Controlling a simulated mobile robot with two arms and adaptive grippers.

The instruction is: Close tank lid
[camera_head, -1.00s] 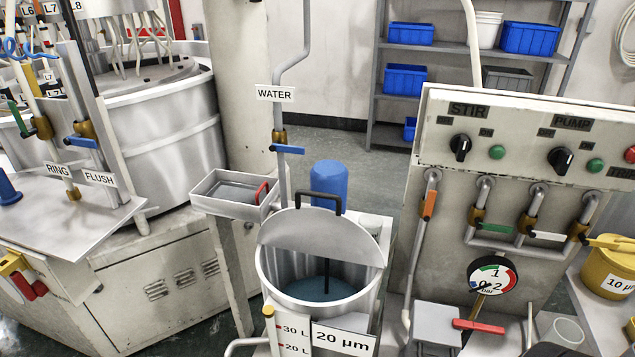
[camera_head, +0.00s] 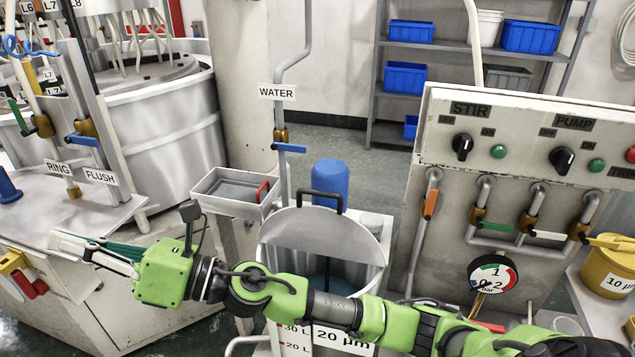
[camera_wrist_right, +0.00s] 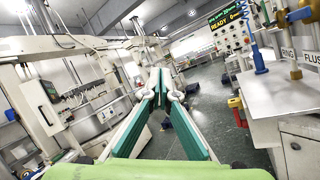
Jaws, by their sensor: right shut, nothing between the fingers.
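The tank (camera_head: 376,275) is a round metal vessel labelled 20 µm at the bottom middle of the head view. Its grey lid (camera_head: 325,232) stands raised at the back of the opening, with a black handle (camera_head: 322,195) on its top edge. My green right arm crosses in front of the tank and hides much of its opening and front. My right gripper (camera_head: 62,244) is left of the tank, pointing left, away from the lid. It is shut and empty; its fingers meet in the right wrist view (camera_wrist_right: 160,82). My left gripper is not in view.
A grey tray (camera_head: 226,190) and a blue-handled water valve (camera_head: 290,148) are behind and left of the tank. A blue cylinder (camera_head: 330,180) stands behind the lid. The STIR and PUMP panel (camera_head: 530,150) is on the right. The ring and flush bench (camera_head: 110,215) is near my gripper.

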